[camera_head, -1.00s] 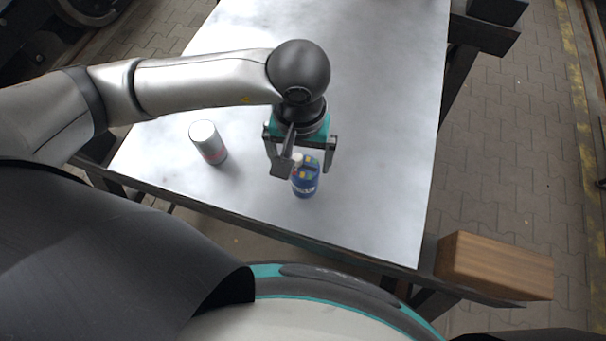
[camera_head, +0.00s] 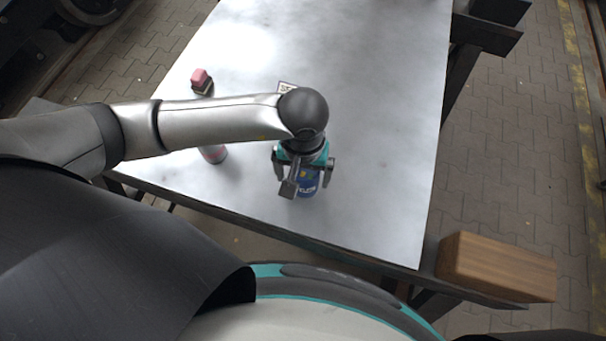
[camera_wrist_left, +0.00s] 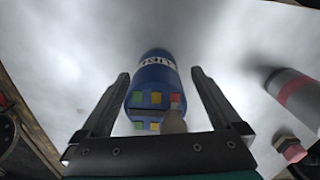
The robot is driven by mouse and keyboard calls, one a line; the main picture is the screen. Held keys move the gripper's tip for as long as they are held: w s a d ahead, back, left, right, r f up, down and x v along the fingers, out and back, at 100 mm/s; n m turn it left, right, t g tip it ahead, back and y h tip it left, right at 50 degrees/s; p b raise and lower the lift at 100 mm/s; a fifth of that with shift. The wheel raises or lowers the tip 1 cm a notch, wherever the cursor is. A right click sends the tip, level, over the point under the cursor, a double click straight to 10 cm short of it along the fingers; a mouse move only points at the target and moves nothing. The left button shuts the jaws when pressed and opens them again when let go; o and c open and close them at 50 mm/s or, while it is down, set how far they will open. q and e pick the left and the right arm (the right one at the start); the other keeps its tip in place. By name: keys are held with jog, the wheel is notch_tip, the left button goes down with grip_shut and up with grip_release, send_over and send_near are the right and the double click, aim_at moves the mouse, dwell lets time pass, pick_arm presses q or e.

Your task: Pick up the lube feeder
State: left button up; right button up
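A blue bottle with white lettering and small coloured squares, which I take for the lube feeder (camera_head: 307,187), stands on the metal table near its front edge. In the left wrist view the bottle (camera_wrist_left: 153,72) lies between the two fingers, with a visible gap on each side. My left gripper (camera_head: 310,182) is open around it and comes down from above. In the head view the gripper hides the bottle's upper part. My right gripper is not in view.
A silver can with a red band (camera_head: 213,154) stands left of the gripper, mostly hidden by my arm. A pink and dark item (camera_head: 201,80) and a small card (camera_head: 286,87) lie farther back. A wooden block (camera_head: 497,267) is at the right edge. The table's right side (camera_head: 390,160) is clear.

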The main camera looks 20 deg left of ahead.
pick_arm(q)
jog(key=c, duration=1.4)
